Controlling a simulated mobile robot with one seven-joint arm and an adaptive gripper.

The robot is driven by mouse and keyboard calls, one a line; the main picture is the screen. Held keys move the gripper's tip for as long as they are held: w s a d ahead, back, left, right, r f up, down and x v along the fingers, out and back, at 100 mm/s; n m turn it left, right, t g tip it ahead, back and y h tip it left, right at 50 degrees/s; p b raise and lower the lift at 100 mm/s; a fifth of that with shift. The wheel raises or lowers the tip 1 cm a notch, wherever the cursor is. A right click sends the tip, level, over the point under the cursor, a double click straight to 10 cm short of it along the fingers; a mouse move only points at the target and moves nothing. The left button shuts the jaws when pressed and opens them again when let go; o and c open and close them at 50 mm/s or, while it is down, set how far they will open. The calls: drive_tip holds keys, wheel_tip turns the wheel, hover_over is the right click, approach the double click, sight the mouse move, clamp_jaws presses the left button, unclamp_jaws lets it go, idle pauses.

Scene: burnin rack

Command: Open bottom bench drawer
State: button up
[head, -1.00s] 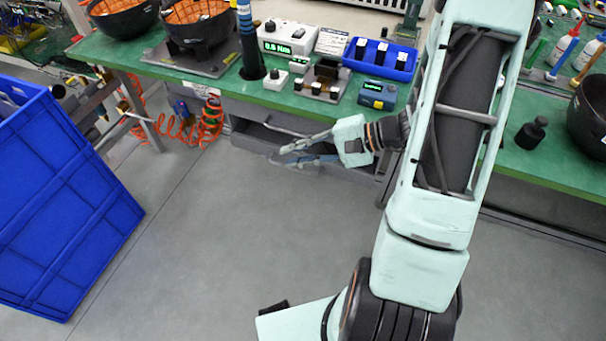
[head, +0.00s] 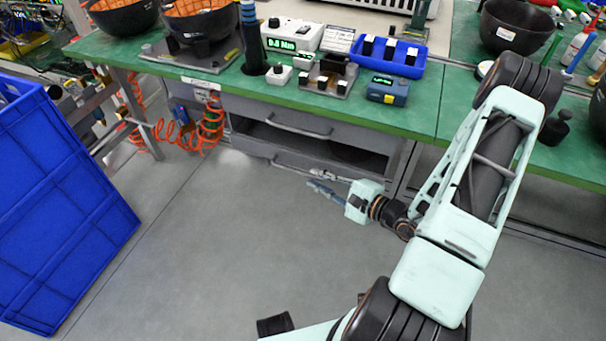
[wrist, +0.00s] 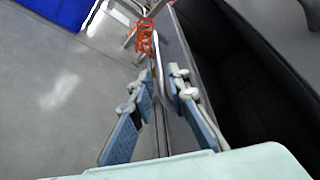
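The drawer unit hangs under the green bench, with a grey upper drawer (head: 285,117) showing a bar handle (head: 300,130). Below it, the bottom drawer stands at least partly open, with its dark interior (head: 345,151) visible behind the front. Its bar handle (head: 285,164) runs along the front. My gripper (head: 318,180) is at this handle. In the wrist view, the handle (wrist: 158,75) passes between the two fingers of my gripper (wrist: 160,85), nearer the right finger. A gap shows on the left side, so the fingers look open. The drawer's dark inside (wrist: 245,75) lies to the right.
A blue crate (head: 65,205) stands on the floor at left. An orange coiled hose (head: 210,125) hangs left of the drawers. The green bench top (head: 420,105) carries instruments, a blue bin (head: 385,57) and bowls. The grey floor in front is clear.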

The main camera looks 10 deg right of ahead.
sight(307, 175)
drive_tip(key=x, duration=0.5)
drive_tip(key=shift+w+a+f+b, duration=0.1)
drive_tip(key=shift+w+a+b, duration=0.1)
drive_tip(key=shift+w+b, duration=0.2)
drive_tip(key=shift+c, duration=0.7)
clamp_jaws()
